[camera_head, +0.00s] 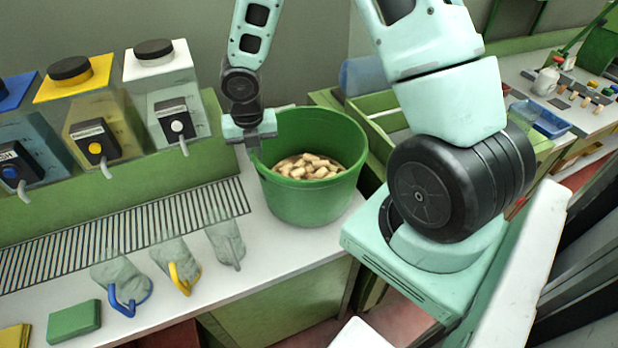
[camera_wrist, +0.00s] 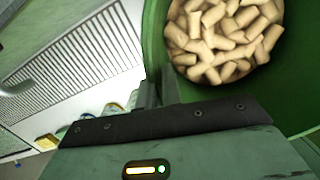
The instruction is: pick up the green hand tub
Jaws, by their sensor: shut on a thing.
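The green hand tub (camera_head: 312,200) is a round green tub with several cork stoppers (camera_head: 308,166) in it. It stands upright at the right end of the white counter; whether its base touches the counter cannot be told. My gripper (camera_head: 250,145) is at the tub's left rim and is shut on its wall. In the wrist view the tub's green inner wall (camera_wrist: 298,85) and the corks (camera_wrist: 222,38) fill the right side. The gripper's fingers (camera_wrist: 158,95) are partly hidden behind the dark edge of the gripper body.
Dispensers with blue, yellow (camera_head: 85,105) and white (camera_head: 160,90) tops stand behind a slatted drain (camera_head: 130,232). Grey-green cloth items with clips (camera_head: 175,265) and a green block (camera_head: 74,321) lie in front. A green open crate (camera_head: 385,120) stands right of the tub.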

